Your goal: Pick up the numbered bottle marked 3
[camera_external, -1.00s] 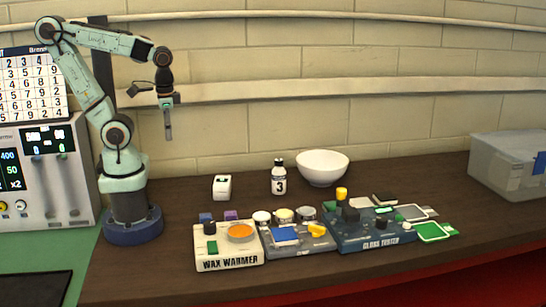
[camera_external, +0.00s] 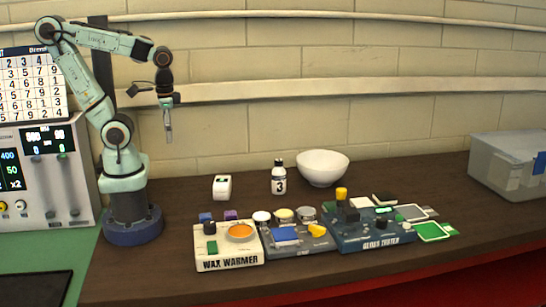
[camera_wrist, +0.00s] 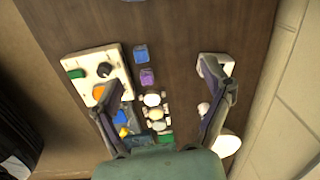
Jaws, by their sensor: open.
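The numbered bottle (camera_external: 278,181) is small and white with a dark top and a black 3 on its front. My gripper (camera_external: 168,136) hangs pointing down in the air, well to the left of the bottle and above the counter. In the wrist view my gripper (camera_wrist: 168,92) has its two fingers wide apart with nothing held between them. A small white shape beside the right finger may be the bottle, partly hidden; its number cannot be read there.
A white box (camera_external: 222,187) stands left of the bottle. The wax warmer (camera_external: 228,258), a blue-grey device (camera_external: 298,242) and the gloss tester (camera_external: 375,238) line the front. A clear bin (camera_external: 510,168) is at the far right. Counter between bowl and bin is clear.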

